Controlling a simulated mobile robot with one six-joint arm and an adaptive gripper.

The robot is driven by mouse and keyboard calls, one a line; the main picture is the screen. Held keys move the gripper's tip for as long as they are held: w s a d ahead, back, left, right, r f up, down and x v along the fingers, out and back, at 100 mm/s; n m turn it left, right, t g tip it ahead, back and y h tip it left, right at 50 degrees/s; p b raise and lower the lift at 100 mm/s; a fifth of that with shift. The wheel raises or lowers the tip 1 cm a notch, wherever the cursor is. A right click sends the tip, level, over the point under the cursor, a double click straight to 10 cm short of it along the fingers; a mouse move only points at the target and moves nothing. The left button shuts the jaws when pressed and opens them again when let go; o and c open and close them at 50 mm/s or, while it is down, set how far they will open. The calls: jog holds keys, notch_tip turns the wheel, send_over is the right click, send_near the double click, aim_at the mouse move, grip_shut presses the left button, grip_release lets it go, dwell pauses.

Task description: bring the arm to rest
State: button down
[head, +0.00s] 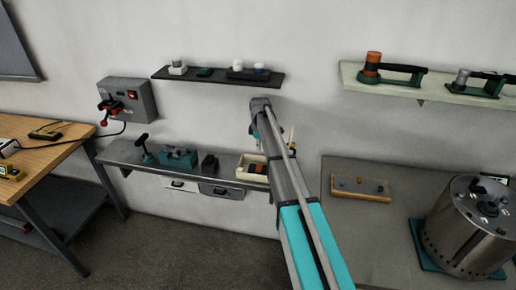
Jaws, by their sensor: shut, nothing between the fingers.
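My arm rises from the bottom edge, right of the middle, as a teal and grey link and reaches up toward the wall. Its far end is a dark grey joint just below the dark upper shelf (217,76). My gripper (256,136) is mostly hidden behind the arm; only a small dark and teal part shows at the arm's left side. It is shut with nothing in it. It appears above the cream tray (247,177) on the lower grey shelf (133,156); the exact gap cannot be told.
The lower shelf also bears a teal tool (179,157). A wooden bench (60,148) stands left, a grey control box (128,98) hangs on the wall. At right are a pale shelf (440,87), a grey table (350,222) and a metal drum (470,228).

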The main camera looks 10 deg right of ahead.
dwell(0.4)
jog(key=s+a+r+m+p, duration=0.2)
jog(key=s+m, duration=0.4)
jog(key=s, duration=1.1)
jog(key=s+a+r+m+t+p, duration=0.1)
jog(key=s+m, duration=0.6)
jog(key=s, duration=1)
jog(key=shift+s+a+r+t+h+p, duration=0.15)
jog(key=shift+a+r+t+h+p, duration=0.15)
jog(key=shift+a+r+h+p, duration=0.15)
jog(key=shift+s, duration=0.1)
